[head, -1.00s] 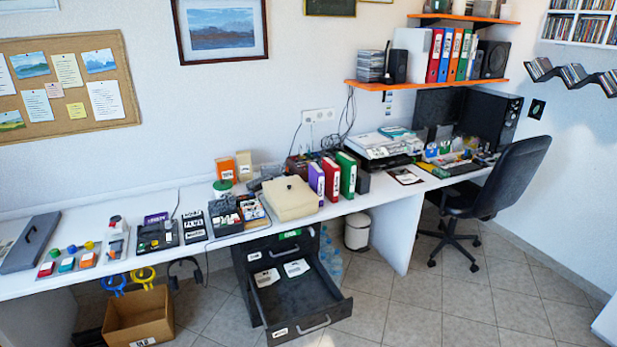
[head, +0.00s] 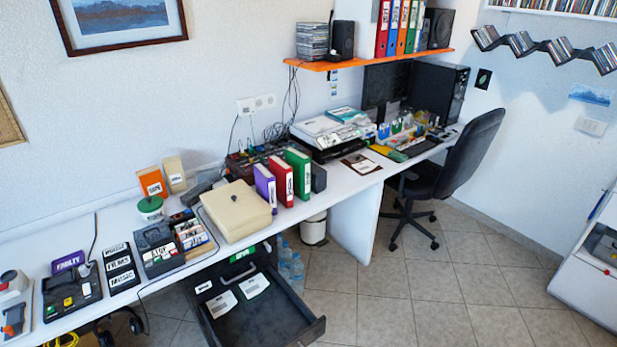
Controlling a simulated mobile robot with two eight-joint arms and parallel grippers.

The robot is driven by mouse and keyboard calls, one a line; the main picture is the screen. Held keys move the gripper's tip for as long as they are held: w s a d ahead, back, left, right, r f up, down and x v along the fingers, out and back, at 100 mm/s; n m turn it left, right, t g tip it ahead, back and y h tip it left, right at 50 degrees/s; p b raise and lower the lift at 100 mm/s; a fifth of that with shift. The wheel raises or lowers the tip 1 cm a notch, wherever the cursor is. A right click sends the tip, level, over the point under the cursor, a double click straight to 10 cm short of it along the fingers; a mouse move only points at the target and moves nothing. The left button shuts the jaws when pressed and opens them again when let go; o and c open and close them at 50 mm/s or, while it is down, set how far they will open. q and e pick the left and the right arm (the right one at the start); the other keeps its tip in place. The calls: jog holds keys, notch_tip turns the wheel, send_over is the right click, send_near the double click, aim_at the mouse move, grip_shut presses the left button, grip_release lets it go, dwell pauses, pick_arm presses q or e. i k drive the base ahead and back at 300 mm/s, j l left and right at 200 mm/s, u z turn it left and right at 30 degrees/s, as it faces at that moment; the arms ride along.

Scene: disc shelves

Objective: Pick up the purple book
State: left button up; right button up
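The purple book (head: 265,188) stands upright on the white desk in the head view, near the desk's front edge. It is the leftmost of three upright books or binders. A red one (head: 281,181) and a green one (head: 299,173) stand to its right. A cream box (head: 236,210) lies just to its left. Neither of my grippers shows in the head view.
An open dark drawer (head: 317,328) sticks out below the desk under the books, with white labelled cards in it. A dark office chair (head: 463,160) stands at the right. A printer (head: 325,133) sits behind the books. The tiled floor (head: 395,290) at centre right is clear.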

aim_at(265, 180)
jog(key=i+l+z, duration=0.15)
jog(key=i+z, duration=0.25)
jog(key=i+l+z, duration=0.1)
jog(key=i+z, duration=0.55)
jog(key=z, duration=0.15)
jog(key=i+u, duration=0.4)
jog(key=i+l+u, duration=0.15)
jog(key=u, duration=0.3)
jog(key=i+l+u, duration=0.25)
jog(key=u, duration=0.15)
jog(key=i+u, duration=0.15)
jog(key=u, duration=0.35)
jog(key=i+l+u, duration=0.15)
jog(key=u, duration=0.3)
jog(key=i+l+u, duration=0.15)
jog(key=u, duration=0.35)
jog(key=i+l+u, duration=0.1)
jog(key=l+u, duration=0.15)
jog(key=u, duration=0.25)
jog(key=l+u, duration=0.25)
jog(key=u, duration=0.2)
jog(key=l+u, duration=0.3)
jog(key=u, duration=0.2)
jog(key=l+u, duration=0.55)
jog(key=l, duration=0.15)
jog(key=i+l, duration=0.05)
